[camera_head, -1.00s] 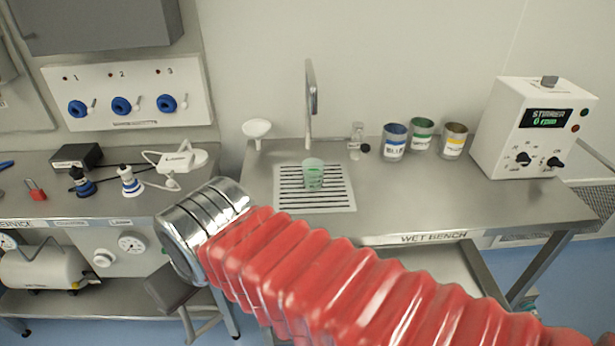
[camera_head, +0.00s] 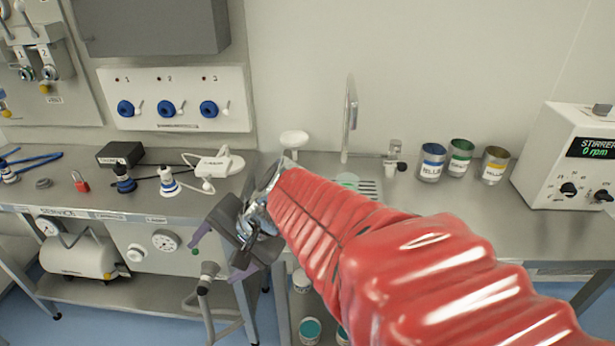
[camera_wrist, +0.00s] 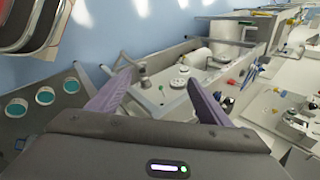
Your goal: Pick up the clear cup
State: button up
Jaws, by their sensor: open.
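The clear cup (camera_head: 347,179) has a greenish tint and stands on the slotted drain grate (camera_head: 368,190) of the wet bench, below the tap. In the head view only its upper part shows; my red-sleeved arm hides the rest.
Blue (camera_head: 431,164), green (camera_head: 460,158) and yellow (camera_head: 495,165) labelled cans and a stirrer box (camera_head: 565,160) stand to the right. Tins (camera_head: 310,330) sit below.

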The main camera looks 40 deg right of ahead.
jog(key=w+d+f+m+t+h, duration=0.1)
jog(key=w+d+m+t, duration=0.1)
jog(key=d+m, duration=0.6)
jog(key=w+d+f+m+t+h, duration=0.1)
jog(key=w+d+m+t, duration=0.15)
jog(key=d+m, duration=0.55)
jog(key=s+d+f+m+h, duration=0.1)
jog(key=d+m, duration=0.3)
jog(key=d, duration=0.4)
jog(key=s+d+f+m+h, duration=0.1)
jog(key=s+d+m+h, duration=0.2)
jog(key=d, duration=0.5)
jog(key=s+d+f+m+h, duration=0.2)
jog(key=s+d+m+h, duration=0.1)
jog(key=d, duration=0.5)
jog(key=shift+s+d+f+m+t, duration=0.1)
jog(key=shift+s+d+m+t, duration=0.25)
jog(key=shift+s+m, duration=0.5)
jog(key=shift+w, duration=0.1)
jog(key=x, duration=0.8)
jog(key=shift+w+d+f, duration=0.15)
jog(key=shift+w+d, duration=0.05)
